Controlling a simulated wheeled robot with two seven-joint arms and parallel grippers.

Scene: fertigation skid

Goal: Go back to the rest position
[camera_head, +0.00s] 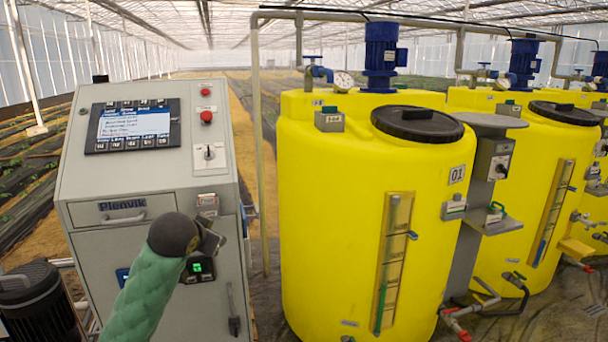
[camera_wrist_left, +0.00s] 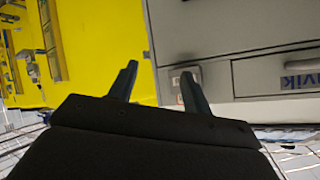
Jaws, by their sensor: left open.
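My left arm, in a green sleeve, comes in at the bottom left of the head view. Its dark wrist and left gripper (camera_head: 212,240) are in front of the grey control cabinet (camera_head: 160,190), near its right edge and below the screen. In the left wrist view the two dark fingers of the left gripper (camera_wrist_left: 158,72) stand apart with nothing between them. Behind them the picture is turned over, with the cabinet's drawer front (camera_wrist_left: 275,72) on the right and a yellow tank (camera_wrist_left: 95,40) on the left. My right gripper is in neither view.
The cabinet carries a screen (camera_head: 132,126), a red button (camera_head: 206,117) and a drawer handle (camera_head: 122,218). A yellow tank (camera_head: 330,220) with a black lid (camera_head: 417,123) stands to its right. A dark ribbed motor (camera_head: 38,300) is at the lower left.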

